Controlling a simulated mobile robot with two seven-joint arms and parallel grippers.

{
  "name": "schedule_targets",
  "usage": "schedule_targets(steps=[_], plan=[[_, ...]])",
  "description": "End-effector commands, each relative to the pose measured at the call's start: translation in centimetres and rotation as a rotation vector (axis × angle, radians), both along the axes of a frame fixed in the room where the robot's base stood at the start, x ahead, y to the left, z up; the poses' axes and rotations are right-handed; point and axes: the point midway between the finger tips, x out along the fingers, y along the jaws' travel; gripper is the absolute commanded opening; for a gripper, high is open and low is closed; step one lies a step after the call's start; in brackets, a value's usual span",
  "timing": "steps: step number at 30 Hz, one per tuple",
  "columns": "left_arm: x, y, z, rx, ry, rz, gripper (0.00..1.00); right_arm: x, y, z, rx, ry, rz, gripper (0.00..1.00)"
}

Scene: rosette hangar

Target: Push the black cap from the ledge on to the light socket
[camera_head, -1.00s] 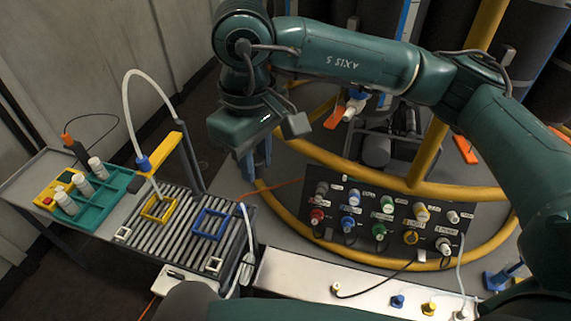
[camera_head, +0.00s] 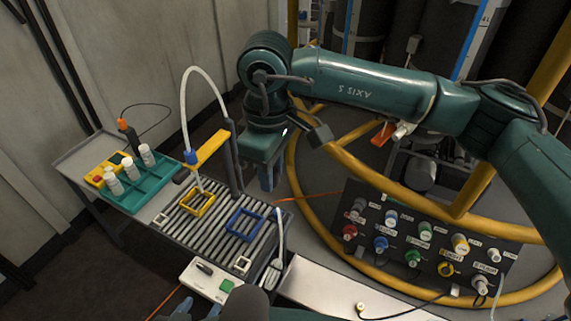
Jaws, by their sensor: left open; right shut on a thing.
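My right gripper (camera_head: 268,180), on the green arm from the right, points down behind the roller table. It is shut, but I cannot make out what it holds. The ledge (camera_head: 340,293) is a pale strip at bottom centre, cut off by the frame. A small cream fitting (camera_head: 360,307) with a black cable stands on it. I cannot pick out a black cap. The dark socket panel (camera_head: 405,262) carries two rows of coloured sockets; its labels are too small to tell which is light.
The roller table (camera_head: 180,232) holds a yellow frame (camera_head: 197,203) and a blue frame (camera_head: 245,224). A teal rack (camera_head: 150,185) with white bottles stands left. Yellow rails (camera_head: 330,225) curve around the panel.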

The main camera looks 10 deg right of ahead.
Motion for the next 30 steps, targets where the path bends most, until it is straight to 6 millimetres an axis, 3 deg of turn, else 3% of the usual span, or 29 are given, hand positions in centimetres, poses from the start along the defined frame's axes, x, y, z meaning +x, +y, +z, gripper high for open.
schedule_targets(steps=[17,30], plan=[[0.0,0.0,0.0,0.0,-0.001,0.0,0.47,0.3,0.1,-0.2,0.0,-0.002,0.024,0.03],[0.0,0.0,0.0,0.0,-0.001,0.0,0.47,-3.5,-5.3,6.2,0.001,-0.005,-0.435,0.03]])
